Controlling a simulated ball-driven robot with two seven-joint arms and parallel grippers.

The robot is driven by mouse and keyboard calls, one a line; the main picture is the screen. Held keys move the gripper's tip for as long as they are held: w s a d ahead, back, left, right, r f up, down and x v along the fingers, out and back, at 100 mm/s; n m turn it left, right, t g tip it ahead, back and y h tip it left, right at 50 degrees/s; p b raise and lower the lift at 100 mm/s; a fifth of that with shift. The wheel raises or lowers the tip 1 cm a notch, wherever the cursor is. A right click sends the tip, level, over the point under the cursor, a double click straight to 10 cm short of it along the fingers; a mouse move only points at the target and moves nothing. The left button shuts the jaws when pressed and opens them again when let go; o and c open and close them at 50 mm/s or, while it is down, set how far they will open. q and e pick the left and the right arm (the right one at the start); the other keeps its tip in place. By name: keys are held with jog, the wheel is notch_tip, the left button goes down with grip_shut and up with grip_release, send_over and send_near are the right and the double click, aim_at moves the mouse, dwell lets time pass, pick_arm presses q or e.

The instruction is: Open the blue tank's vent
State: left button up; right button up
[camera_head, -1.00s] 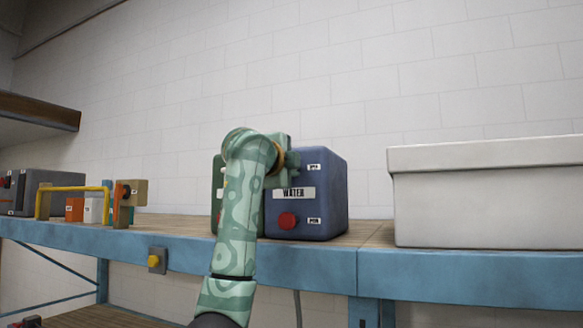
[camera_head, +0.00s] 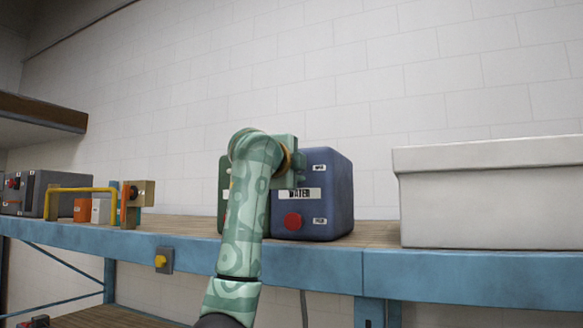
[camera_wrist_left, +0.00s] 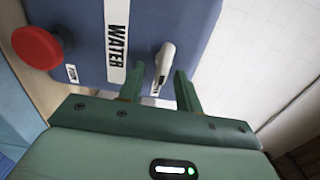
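The blue tank (camera_head: 338,190) stands on the bench with a WATER label (camera_head: 298,194) and a red knob (camera_head: 292,221) low on its front. In the left wrist view, the blue tank (camera_wrist_left: 190,20) shows a pale grey lever (camera_wrist_left: 165,62) beside a small label, too small to read. My left gripper (camera_wrist_left: 160,78) is open, with its fingers on either side of the lever's end; I cannot tell whether they touch it. In the head view, my left gripper (camera_head: 297,158) is mostly hidden by my wrist and covers the lever. My right gripper is not in view.
A green tank (camera_head: 222,195) stands close left of the blue one, mostly behind my arm. A large white box (camera_head: 490,200) is at right. A yellow bar (camera_head: 80,189), small blocks and a grey unit are at left. A yellow button (camera_head: 160,261) sits on the bench's front edge.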

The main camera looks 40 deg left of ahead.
pick_arm(q)
jog(key=b+v, duration=0.8)
jog(key=v, duration=0.8)
